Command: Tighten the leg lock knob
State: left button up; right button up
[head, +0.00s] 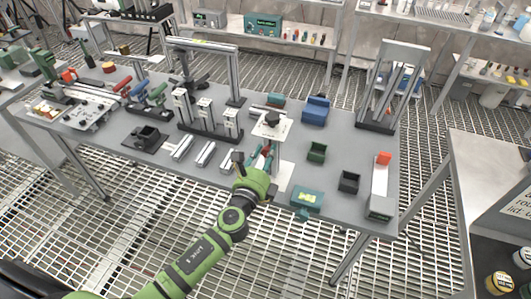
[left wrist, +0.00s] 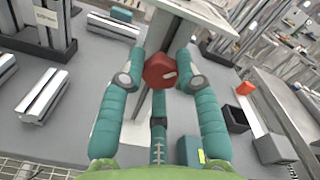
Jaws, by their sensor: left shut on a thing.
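The red knob (left wrist: 160,70), apparently the leg lock knob, sits at the side of a slim metal post just below a pale plate (left wrist: 198,12) in the left wrist view. In the head view my left gripper (head: 262,158) is at the post (head: 276,152) under the plate (head: 270,124), which carries a black knob (head: 271,118). The red knob is mostly hidden there by the fingers. My right gripper is not in view.
The post stands on a grey table (head: 330,190). A teal box (head: 307,199), a dark green bin (head: 317,151), a black bin (head: 349,182) and a blue block (head: 315,110) stand to its right. Metal bars (head: 204,154) lie to its left. A tall metal frame (head: 398,85) stands at back right.

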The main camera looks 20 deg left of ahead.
pick_arm(q)
jog(key=m, duration=0.2)
jog(key=m+p, duration=0.1)
jog(key=shift+r+m, duration=0.25)
jog(key=shift+m, duration=0.15)
jog(key=m+p, duration=0.1)
jog(key=m, duration=0.2)
jog(key=shift+d+m, duration=0.1)
jog(key=shift+m, duration=0.2)
dwell(0.7)
jog(key=o, duration=1.1)
jog(key=shift+o, duration=0.2)
